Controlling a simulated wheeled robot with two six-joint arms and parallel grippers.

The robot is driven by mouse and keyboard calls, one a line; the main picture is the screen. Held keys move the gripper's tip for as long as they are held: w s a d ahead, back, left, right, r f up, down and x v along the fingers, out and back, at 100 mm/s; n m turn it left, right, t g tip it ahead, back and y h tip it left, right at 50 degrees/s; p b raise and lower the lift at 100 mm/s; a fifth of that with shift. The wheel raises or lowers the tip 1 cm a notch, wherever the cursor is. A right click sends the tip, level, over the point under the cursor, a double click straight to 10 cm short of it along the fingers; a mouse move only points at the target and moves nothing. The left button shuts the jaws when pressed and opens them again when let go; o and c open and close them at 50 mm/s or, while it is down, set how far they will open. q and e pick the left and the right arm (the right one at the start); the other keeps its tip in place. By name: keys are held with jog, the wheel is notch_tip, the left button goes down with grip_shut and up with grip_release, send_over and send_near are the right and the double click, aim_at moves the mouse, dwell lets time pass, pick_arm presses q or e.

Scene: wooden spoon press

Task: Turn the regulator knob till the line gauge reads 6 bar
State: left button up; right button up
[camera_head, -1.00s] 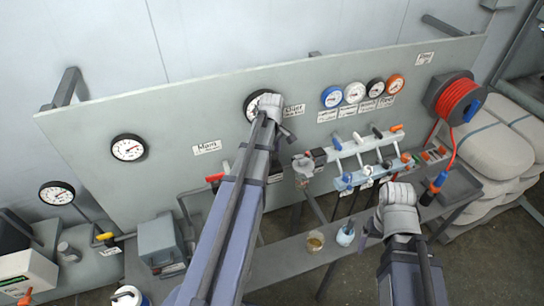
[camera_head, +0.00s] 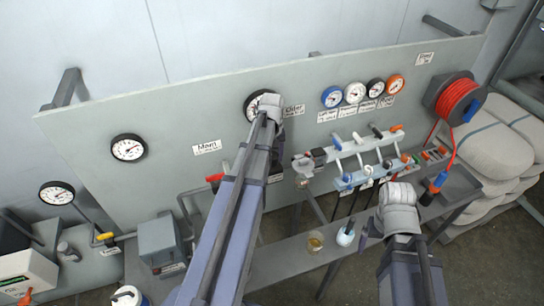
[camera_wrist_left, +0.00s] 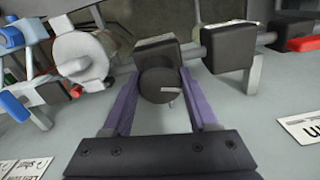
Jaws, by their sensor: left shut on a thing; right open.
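In the left wrist view, the regulator knob (camera_wrist_left: 160,86) is a dark round knob with a pale pointer mark, below a dark block. My left gripper (camera_wrist_left: 159,76) is shut on it, one purple finger on each side. In the head view my left arm (camera_head: 235,200) hides the knob and those fingers. A round gauge (camera_head: 252,106) is partly covered by my left wrist; its reading cannot be made out. I cannot tell which dial is the line gauge. My right gripper (camera_head: 371,231) is open, low at the right, its fingers mostly hidden by its wrist.
A "Main" gauge (camera_head: 129,148) is on the panel's left. Several coloured-rim gauges hang right of centre above a valve manifold (camera_head: 360,150). A red hose reel (camera_head: 459,101) is at right. A narrow shelf (camera_head: 285,265) holds small cups.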

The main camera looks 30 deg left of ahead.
pick_arm(q)
jog(key=m, duration=0.4)
jog(key=shift+m, duration=0.3)
jog(key=m, duration=0.4)
jog(key=shift+m, duration=0.3)
jog(key=m, duration=0.4)
jog(key=shift+m, duration=1.9)
jog(key=o, duration=1.4)
jog(key=shift+c, duration=0.2)
